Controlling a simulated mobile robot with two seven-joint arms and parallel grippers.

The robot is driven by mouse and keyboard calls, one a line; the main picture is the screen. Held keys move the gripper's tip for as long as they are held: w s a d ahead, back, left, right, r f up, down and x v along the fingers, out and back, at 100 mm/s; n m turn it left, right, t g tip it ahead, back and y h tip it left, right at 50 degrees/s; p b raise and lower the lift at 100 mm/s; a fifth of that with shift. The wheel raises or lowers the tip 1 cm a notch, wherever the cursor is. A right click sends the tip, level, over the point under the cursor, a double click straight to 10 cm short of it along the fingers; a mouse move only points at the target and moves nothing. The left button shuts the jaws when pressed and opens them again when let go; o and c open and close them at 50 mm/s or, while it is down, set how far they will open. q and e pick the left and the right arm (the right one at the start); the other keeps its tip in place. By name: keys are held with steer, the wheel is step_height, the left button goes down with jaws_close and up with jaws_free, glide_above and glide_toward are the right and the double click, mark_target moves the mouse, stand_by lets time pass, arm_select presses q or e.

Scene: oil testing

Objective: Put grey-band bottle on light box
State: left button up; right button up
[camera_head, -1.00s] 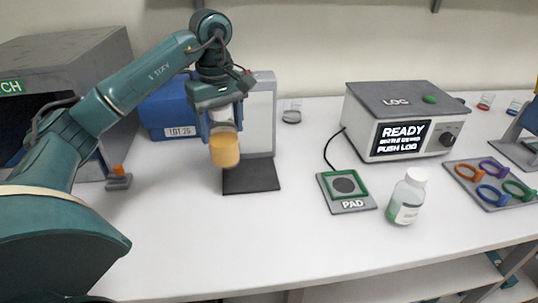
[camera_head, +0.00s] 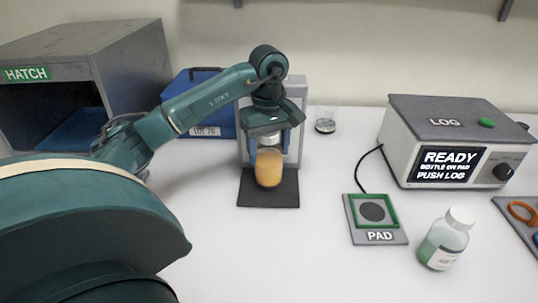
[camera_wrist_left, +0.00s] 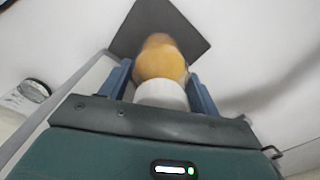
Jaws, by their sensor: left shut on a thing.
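My left gripper (camera_head: 268,158) is shut on a bottle (camera_head: 269,171) of amber liquid with a pale cap. I hold it upright in front of the pale panel of the light box (camera_head: 292,146), over its dark base plate (camera_head: 268,197). In the left wrist view the bottle (camera_wrist_left: 161,67) sits between the two blue fingers, with the dark plate (camera_wrist_left: 150,20) beyond it. Whether the bottle touches the plate, I cannot tell. No grey band shows clearly on it. My right gripper is not in view.
A small glass with a dark bottom (camera_head: 325,121) stands right of the panel. The PAD (camera_head: 389,236), a white-capped bottle of greenish liquid (camera_head: 443,240) and the LOG machine (camera_head: 440,107) are further right. A blue box (camera_head: 197,85) and the grey hatch (camera_head: 100,50) are left.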

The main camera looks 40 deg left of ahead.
arm_select(q)
steer(key=shift+w+f, duration=0.1)
steer(key=shift+f, duration=0.75)
steer(key=shift+f, duration=0.2)
steer(key=o, duration=1.4)
step_height(320, 180, up, 12)
steer(key=shift+r+p, duration=0.2)
steer(key=shift+p, duration=0.9)
